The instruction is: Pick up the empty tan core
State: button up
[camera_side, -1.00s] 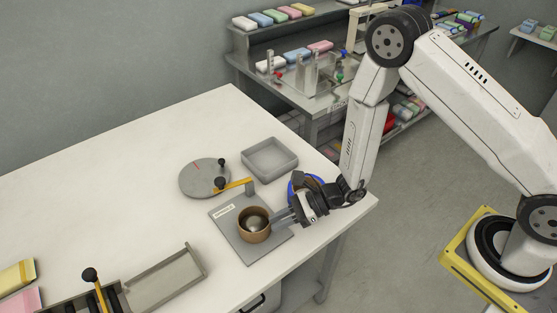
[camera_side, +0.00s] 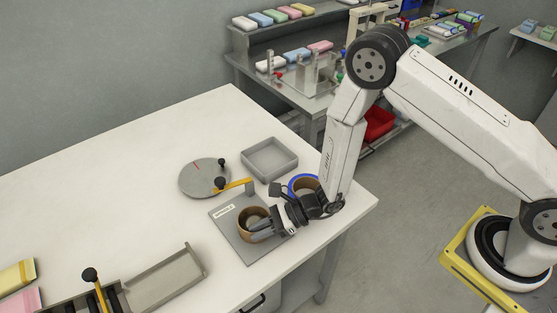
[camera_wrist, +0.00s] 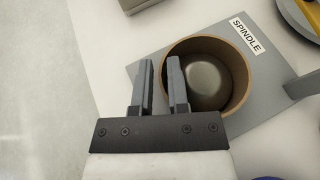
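The empty tan core (camera_side: 244,233) stands upright as an open ring around the rounded grey spindle, on the grey plate labelled SPINDLE (camera_side: 226,222). In the wrist view the core (camera_wrist: 245,75) shows its rim and inner wall, with the spindle top (camera_wrist: 208,82) inside. My gripper (camera_wrist: 160,62) is open, with a gap between its fingers. One finger overlaps the inside of the ring and the other is outside it, with the core's wall between them. I cannot tell whether either finger touches the wall. In the side view my gripper (camera_side: 257,229) partly covers the core.
A blue-edged roll with a tan core (camera_side: 304,184) stands behind my gripper. A grey square tray (camera_side: 270,172), a round grey disc (camera_side: 199,180) and a yellow arm (camera_side: 238,184) are close by. A grey trough (camera_side: 165,282) lies front left.

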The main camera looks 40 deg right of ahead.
grip_shut()
jog(key=shift+r, duration=0.1)
dwell(0.4)
notch_tip(320, 180, up, 10)
dwell(0.8)
dwell(0.6)
